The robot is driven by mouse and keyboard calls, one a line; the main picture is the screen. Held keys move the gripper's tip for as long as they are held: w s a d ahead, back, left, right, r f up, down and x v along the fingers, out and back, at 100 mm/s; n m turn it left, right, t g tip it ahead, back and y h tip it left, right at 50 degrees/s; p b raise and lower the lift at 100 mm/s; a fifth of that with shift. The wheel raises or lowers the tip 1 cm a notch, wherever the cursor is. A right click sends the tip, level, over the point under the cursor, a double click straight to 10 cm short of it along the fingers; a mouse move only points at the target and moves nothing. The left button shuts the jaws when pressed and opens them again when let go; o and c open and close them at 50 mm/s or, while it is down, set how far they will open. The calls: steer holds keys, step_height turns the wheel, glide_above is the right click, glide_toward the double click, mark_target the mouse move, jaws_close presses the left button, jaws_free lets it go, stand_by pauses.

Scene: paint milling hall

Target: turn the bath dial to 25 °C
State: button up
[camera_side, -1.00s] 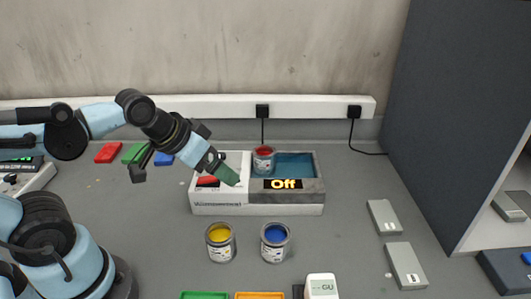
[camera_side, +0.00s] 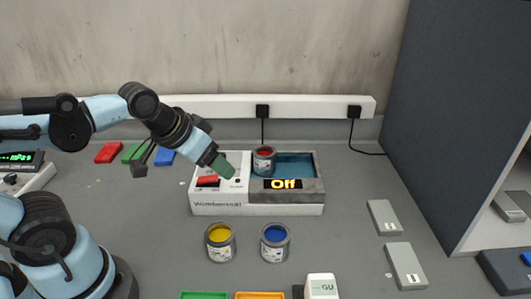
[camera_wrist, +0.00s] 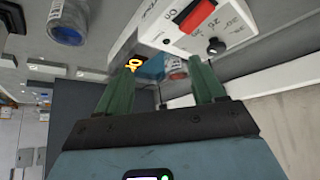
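The water bath (camera_side: 220,207) is a white and grey unit with a water-filled basin (camera_side: 293,165) on its right. A red switch (camera_side: 208,179) sits on the white panel and also shows in the wrist view (camera_wrist: 195,14). The dial is a small black knob (camera_wrist: 215,46) with printed numbers beside it, 25 among them; in the side view it is a dark spot (camera_side: 237,181) just below the fingertips. My gripper (camera_side: 227,170) is above the panel, near the dial and apart from it. In the wrist view its green fingers (camera_wrist: 161,66) are spread and empty.
A can with red paint (camera_side: 264,159) stands in the basin. Yellow (camera_side: 220,243) and blue (camera_side: 275,243) paint cans stand in front of the bath. Grey blocks (camera_side: 384,217) lie to the right. A white power rail (camera_side: 190,106) runs along the wall behind.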

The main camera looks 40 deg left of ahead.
steer(key=w+a+r+n+g, duration=0.3)
steer(key=w+a+r, duration=0.1)
steer(key=shift+r+n, duration=0.2)
steer(key=shift+n, duration=0.2)
steer(key=shift+c, duration=0.4)
steer(key=w+a+r+n+g, duration=0.2)
steer(key=w+a+n+g, duration=0.2)
steer(key=a+n, duration=0.15)
steer(key=shift+m, duration=0.35)
step_height(320, 180, down, 12)
steer(key=shift+w+r, duration=0.1)
steer(key=c, duration=1)
steer(key=shift+c, duration=0.2)
